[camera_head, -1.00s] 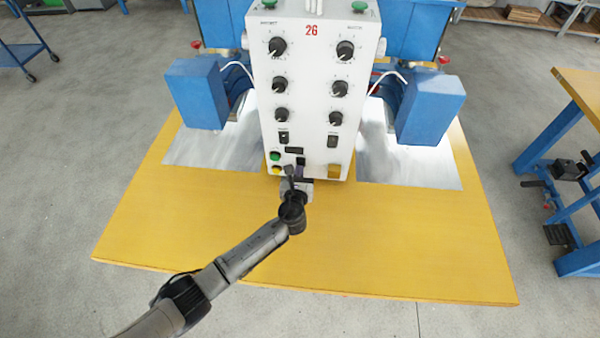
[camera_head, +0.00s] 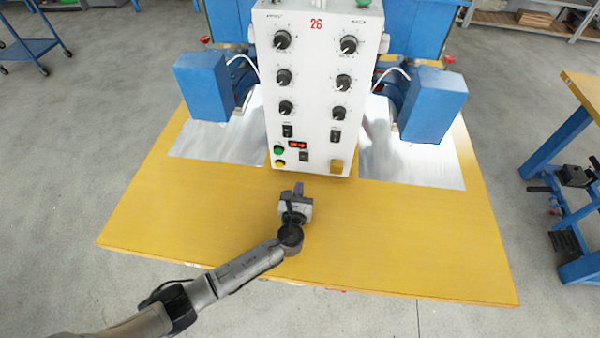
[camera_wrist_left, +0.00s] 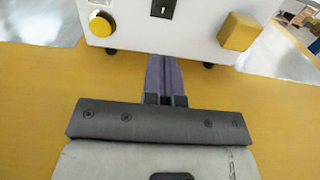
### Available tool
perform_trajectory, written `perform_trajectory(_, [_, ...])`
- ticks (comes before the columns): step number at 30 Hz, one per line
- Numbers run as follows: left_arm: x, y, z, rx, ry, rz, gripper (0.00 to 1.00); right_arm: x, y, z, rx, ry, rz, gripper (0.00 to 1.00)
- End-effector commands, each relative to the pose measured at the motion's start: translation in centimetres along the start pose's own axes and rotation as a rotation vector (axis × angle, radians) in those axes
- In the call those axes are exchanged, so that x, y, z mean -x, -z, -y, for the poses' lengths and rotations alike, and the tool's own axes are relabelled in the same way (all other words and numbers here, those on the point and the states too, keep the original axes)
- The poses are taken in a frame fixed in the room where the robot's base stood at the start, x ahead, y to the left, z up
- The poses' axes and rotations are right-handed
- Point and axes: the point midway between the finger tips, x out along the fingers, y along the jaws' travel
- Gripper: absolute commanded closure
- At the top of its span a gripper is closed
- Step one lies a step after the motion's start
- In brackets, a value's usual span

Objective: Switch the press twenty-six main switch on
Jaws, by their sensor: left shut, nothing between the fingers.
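The white control panel (camera_head: 315,100) of press 26 stands upright on the yellow table, with "26" in red at its top. A small black rocker switch (camera_head: 304,156) sits low on its face, under a small display (camera_head: 298,144) lit red. The switch also shows at the top of the left wrist view (camera_wrist_left: 162,9); its exact tilt is too small to tell. My left gripper (camera_head: 298,188) is shut and empty, in front of and below the panel, apart from it. Its closed fingers (camera_wrist_left: 162,75) point towards the panel's lower edge. My right gripper is out of view.
A green button (camera_head: 279,150), a yellow button (camera_head: 279,163) and a yellow block (camera_head: 337,166) flank the switch. Several black knobs are above. Blue housings (camera_head: 433,104) stand on both sides. The yellow table (camera_head: 400,240) is clear in front.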

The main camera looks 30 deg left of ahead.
Motion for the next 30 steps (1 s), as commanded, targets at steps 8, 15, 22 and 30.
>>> perform_trajectory(8, [4.9, 0.4, -0.1, 0.001, -0.001, 0.001, 1.00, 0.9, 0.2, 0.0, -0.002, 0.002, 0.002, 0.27])
perform_trajectory(15, [7.0, 0.7, 0.0, 0.000, -0.001, 0.001, 1.00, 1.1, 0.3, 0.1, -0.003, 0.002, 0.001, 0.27])
perform_trajectory(22, [7.5, 0.8, 0.0, 0.000, -0.002, 0.002, 1.00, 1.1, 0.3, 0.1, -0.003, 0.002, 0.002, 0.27])
perform_trajectory(30, [7.4, 0.8, 0.0, 0.000, -0.001, 0.002, 1.00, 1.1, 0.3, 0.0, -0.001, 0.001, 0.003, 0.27])
